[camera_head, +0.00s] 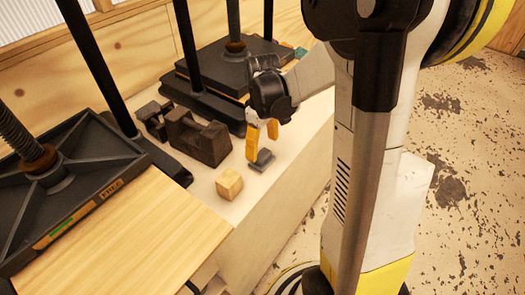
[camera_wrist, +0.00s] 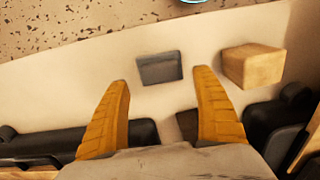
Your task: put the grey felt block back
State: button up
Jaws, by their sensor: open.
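The grey felt block (camera_head: 262,159) lies on the pale bench top near its front edge in the head view. It also shows in the wrist view (camera_wrist: 160,67), just beyond the fingertips and between their lines. My gripper (camera_head: 262,142) has orange fingers and hangs over the bench beside the block. In the wrist view my gripper (camera_wrist: 163,88) has its fingers spread wide, with nothing between them. The block is not between the fingers; whether a fingertip touches it I cannot tell.
A wooden cube (camera_head: 229,184) sits left of the grey block; the wrist view shows it (camera_wrist: 252,66) to the right. A dark brown slotted holder (camera_head: 199,140) stands behind. Black presses (camera_head: 218,66) line the back. A light wood board (camera_head: 125,240) fills the front left.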

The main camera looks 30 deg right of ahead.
aim_at(262, 155)
notch_tip(262, 155, up, 7)
jog(key=p, duration=0.2)
jog(key=s+a+r+m+t, duration=0.4)
jog(key=s+a+r+t, duration=0.3)
jog(key=s+a, duration=0.3)
jog(key=shift+s+a+r, duration=0.4)
jog(key=shift+a+r, duration=0.3)
jog(key=shift+a, duration=1.05)
